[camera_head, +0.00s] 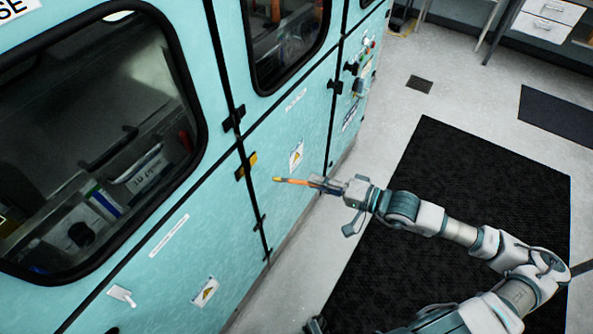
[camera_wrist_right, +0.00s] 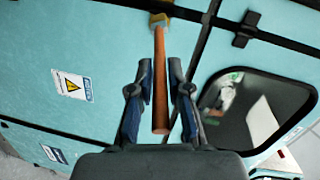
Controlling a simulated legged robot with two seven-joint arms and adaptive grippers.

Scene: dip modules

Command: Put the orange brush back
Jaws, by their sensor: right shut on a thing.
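The orange brush (camera_head: 298,182) is a slim orange stick with a yellowish tip pointing left, toward the teal cabinet front. My right gripper (camera_head: 322,185) is shut on it and holds it in the air before the cabinet. In the right wrist view, the orange handle (camera_wrist_right: 160,85) lies lengthwise between the two dark fingers of the right gripper (camera_wrist_right: 160,72), its yellowish end (camera_wrist_right: 159,20) far from the palm. A small dark part at the bottom edge of the head view may be my left gripper (camera_head: 315,325); its jaws cannot be made out.
The teal cabinet wall (camera_head: 225,255) with windows and latches fills the left. A yellow latch (camera_head: 246,166) sits on a door seam near the brush tip. Equipment shows behind the windows. A black mat (camera_head: 470,180) lies on the grey floor; drawers (camera_head: 548,18) stand at top right.

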